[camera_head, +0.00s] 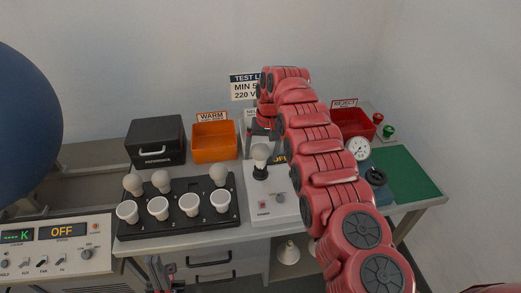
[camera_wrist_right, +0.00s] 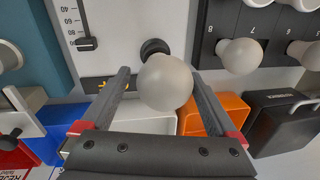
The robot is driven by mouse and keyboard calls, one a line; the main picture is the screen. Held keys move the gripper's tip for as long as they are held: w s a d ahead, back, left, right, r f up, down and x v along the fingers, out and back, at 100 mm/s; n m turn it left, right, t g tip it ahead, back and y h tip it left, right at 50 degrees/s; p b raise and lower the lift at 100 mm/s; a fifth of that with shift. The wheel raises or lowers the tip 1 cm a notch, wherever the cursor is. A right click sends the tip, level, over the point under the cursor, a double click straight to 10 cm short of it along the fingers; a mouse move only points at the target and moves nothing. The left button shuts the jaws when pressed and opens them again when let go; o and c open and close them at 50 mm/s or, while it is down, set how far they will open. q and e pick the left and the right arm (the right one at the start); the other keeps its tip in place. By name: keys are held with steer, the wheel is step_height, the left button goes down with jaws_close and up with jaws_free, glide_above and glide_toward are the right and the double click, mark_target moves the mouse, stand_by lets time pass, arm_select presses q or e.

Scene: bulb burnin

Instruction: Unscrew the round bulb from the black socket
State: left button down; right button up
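The round bulb (camera_head: 261,152) is pale and frosted. It stands upright in the black socket (camera_head: 260,173) on a white test unit. In the right wrist view, the bulb (camera_wrist_right: 165,82) is in front of the black socket (camera_wrist_right: 154,47), which it partly hides. My right gripper (camera_wrist_right: 160,74) is open, with one finger on each side of the bulb; gaps show between fingers and glass. In the head view my right arm reaches over the unit, and its gripper (camera_head: 262,128) is just above the bulb. My left gripper (camera_head: 160,270) is low at the bottom edge, too small to read.
A black rack (camera_head: 180,230) with several bulbs stands left of the test unit. Behind are a black box (camera_head: 156,141), an orange WARM bin (camera_head: 214,141) and a red REJECT bin (camera_head: 350,122).

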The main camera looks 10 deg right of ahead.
steer(key=shift+a+f+m+b, duration=0.1)
steer(key=shift+f+m+b, duration=0.5)
steer(key=shift+b, duration=3.2)
steer(key=m+b, duration=0.4)
steer(key=m+t+b, duration=0.1)
steer(key=m+b, duration=0.1)
steer(key=b, duration=0.1)
steer(key=shift+s+a+r, duration=0.1)
steer(key=shift+r, duration=0.2)
steer(key=m+b, duration=0.1)
steer(key=m, duration=0.2)
steer(key=shift+s+r+h, duration=0.1)
steer(key=shift+r+h, duration=0.05)
steer(key=shift+h, duration=0.15)
steer(key=shift+r+m, duration=0.2)
steer(key=shift+m, duration=1)
steer(key=m, duration=0.1)
steer(key=m+p, duration=0.1)
steer(key=m, duration=0.1)
steer(key=shift+s+r+m+t+h, duration=0.15)
steer(key=shift+r+m+t+h, duration=0.15)
steer(key=shift+m, duration=0.1)
steer(key=m+p, duration=0.3)
steer(key=shift+s+m+h, duration=0.15)
steer(key=shift+m+h, duration=0.15)
steer(key=shift+m, duration=0.1)
steer(key=shift+f+m+p, duration=0.1)
steer(key=shift+m+p, duration=0.45)
steer(key=shift+m, duration=0.65)
steer(key=shift+f, duration=0.2)
